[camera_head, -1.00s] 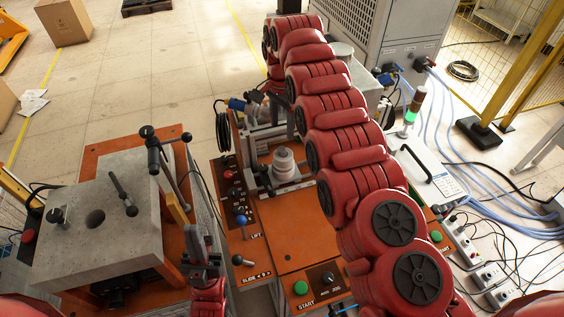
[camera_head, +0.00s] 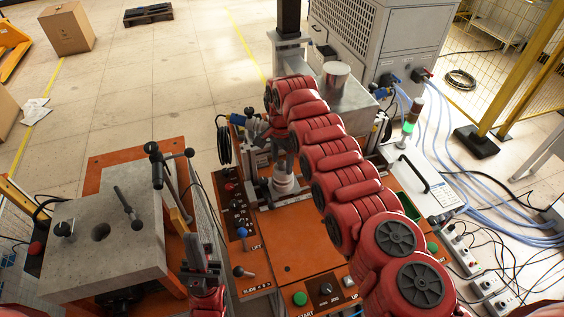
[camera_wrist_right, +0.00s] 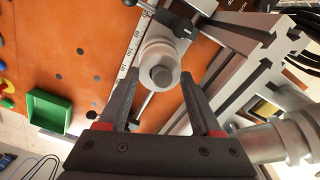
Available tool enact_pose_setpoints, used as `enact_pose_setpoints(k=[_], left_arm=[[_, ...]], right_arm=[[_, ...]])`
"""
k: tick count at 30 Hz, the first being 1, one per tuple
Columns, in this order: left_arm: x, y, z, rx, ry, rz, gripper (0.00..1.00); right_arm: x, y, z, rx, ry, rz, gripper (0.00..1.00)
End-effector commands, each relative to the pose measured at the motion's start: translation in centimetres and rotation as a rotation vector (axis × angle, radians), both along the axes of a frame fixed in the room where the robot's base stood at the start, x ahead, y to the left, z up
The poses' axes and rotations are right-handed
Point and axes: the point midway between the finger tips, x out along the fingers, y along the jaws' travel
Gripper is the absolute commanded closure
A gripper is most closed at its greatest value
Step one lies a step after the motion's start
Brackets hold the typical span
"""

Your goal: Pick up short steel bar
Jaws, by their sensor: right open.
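A short steel bar (camera_wrist_right: 163,75) shows end-on in the right wrist view as a dark round end in the middle of a pale stepped round holder (camera_wrist_right: 153,50). My right gripper (camera_wrist_right: 162,84) is open, with one finger on each side of the bar's end and clear room to both fingers. In the head view my right gripper (camera_head: 279,142) is just above the pale round holder (camera_head: 283,181), and the bar is hidden there. My left gripper (camera_head: 203,255) is at the lower left, beside the grey block; its finger gap is unclear.
The holder stands on an orange machine panel (camera_head: 295,240) with levers and buttons. A grey block (camera_head: 100,255) with a round hole stands at left. A green tray (camera_wrist_right: 50,110) lies on the panel. A grey cabinet (camera_head: 370,40) is behind.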

Motion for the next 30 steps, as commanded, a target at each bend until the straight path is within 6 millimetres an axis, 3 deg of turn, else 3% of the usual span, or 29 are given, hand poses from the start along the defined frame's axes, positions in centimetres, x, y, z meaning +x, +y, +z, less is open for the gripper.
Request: enact_pose_setpoints(k=[3,14,30], left_arm=[[0.00,0.00,-0.09,0.000,0.000,0.000,1.00],[-0.01,0.01,-0.10,0.000,0.000,0.000,1.00],[0.00,0.00,-0.38,0.000,0.000,0.000,1.00]], right_arm=[[0.04,0.02,0.00,0.001,-0.002,0.000,0.34],[0.07,0.02,0.05,0.001,-0.002,0.000,0.99],[0.17,0.04,0.44,0.002,-0.005,0.000,1.00]])
